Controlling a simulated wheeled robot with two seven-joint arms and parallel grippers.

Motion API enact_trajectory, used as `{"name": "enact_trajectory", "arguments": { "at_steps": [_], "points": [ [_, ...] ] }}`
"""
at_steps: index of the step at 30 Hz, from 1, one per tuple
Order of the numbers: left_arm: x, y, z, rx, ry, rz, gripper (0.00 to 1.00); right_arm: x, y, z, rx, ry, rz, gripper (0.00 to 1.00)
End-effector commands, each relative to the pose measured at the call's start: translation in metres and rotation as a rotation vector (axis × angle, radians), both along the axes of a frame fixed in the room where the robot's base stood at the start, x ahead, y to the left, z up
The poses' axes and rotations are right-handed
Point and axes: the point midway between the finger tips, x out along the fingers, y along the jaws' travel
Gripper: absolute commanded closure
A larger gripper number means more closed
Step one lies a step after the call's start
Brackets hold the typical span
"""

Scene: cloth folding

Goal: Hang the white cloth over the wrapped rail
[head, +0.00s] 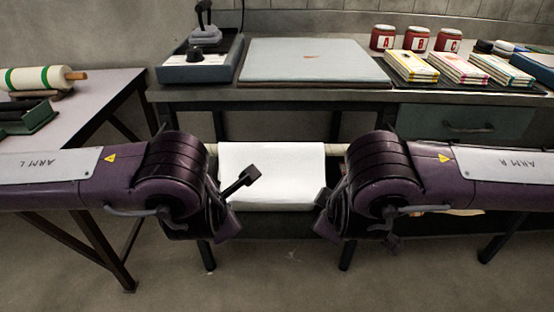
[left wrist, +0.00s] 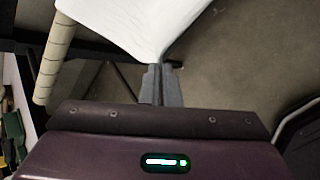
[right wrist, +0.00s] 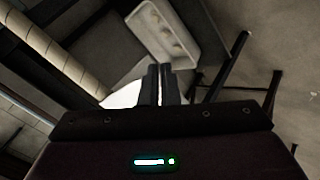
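The white cloth (head: 271,172) lies across the wrapped rail (head: 336,149) in the head view, its front part hanging down between my arms. The rail also shows in the left wrist view (left wrist: 52,62) and the right wrist view (right wrist: 62,45). My left gripper (left wrist: 161,68) has its fingers together at a tapering corner of the cloth (left wrist: 135,22) and appears shut on it. My right gripper (right wrist: 160,68) has its fingers nearly together, with the cloth (right wrist: 122,96) running up to them from the left. In the head view my wrists hide both fingertips and the cloth's lower corners.
A workbench (head: 300,94) stands behind the rail, with a grey board (head: 312,62), red jars (head: 417,39) and several booklets (head: 411,66) on top. A side table (head: 88,90) stands at left. A pale tray (right wrist: 165,35) shows in the right wrist view. The floor in front is clear.

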Motion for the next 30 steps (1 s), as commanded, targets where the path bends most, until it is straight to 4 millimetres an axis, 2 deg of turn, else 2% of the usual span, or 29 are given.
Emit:
{"name": "enact_trajectory", "arguments": {
  "at_steps": [3,13,15,21,30],
  "points": [
    [0.0000,0.0021,-0.0085,0.002,-0.014,0.007,1.00,-0.0002,-0.0021,-0.0086,-0.003,-0.013,-0.006,1.00],
    [-0.0001,0.0020,-0.0084,0.002,-0.020,0.008,1.00,-0.0002,-0.0020,-0.0085,-0.002,-0.019,-0.006,1.00],
    [-0.0001,0.0019,-0.0084,0.002,-0.019,0.007,0.89,-0.0002,-0.0018,-0.0085,-0.002,-0.019,-0.006,0.89],
    [-0.0003,0.0009,-0.0083,-0.001,-0.019,0.005,0.64,-0.0003,-0.0008,-0.0084,0.001,-0.019,-0.005,0.64],
    [-0.0005,0.0001,-0.0082,-0.003,-0.019,0.003,0.64,-0.0006,-0.0001,-0.0081,0.002,-0.020,-0.003,0.64]
  ]
}}
